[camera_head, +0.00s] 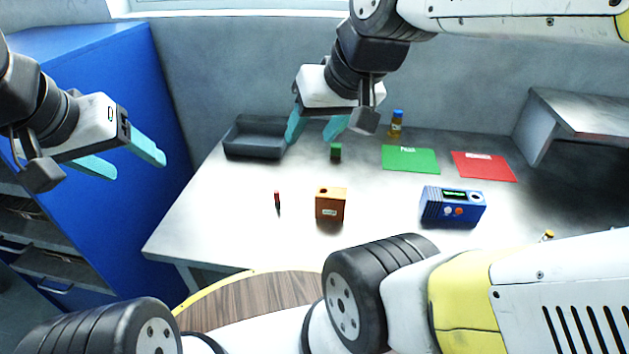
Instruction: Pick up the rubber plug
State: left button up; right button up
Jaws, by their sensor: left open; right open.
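No object is clearly recognisable as the rubber plug. A small upright red and black piece (278,201) stands on the grey table (225,195), left of an orange box (331,205) with a hole in its top. A small green block (336,152) sits farther back. My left gripper (130,163) is open and empty, in the air left of the table, in front of the blue cabinet. My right gripper (314,133) is open and empty, above the back of the table, near the green block and the dark tray. Its height over the table is hard to judge.
A dark tray (255,151) is at the back left. A green sheet (410,160), a red sheet (484,168) and a capped bottle (397,124) are at the back. A blue device (453,209) stands right. A grey shelf (580,115) overhangs the right. The front left of the table is clear.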

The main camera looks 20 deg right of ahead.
aim_at(276, 195)
jog(key=k+z, duration=0.2)
jog(key=z, duration=0.2)
jog(key=k+l+z, duration=0.1)
jog(key=z, duration=0.3)
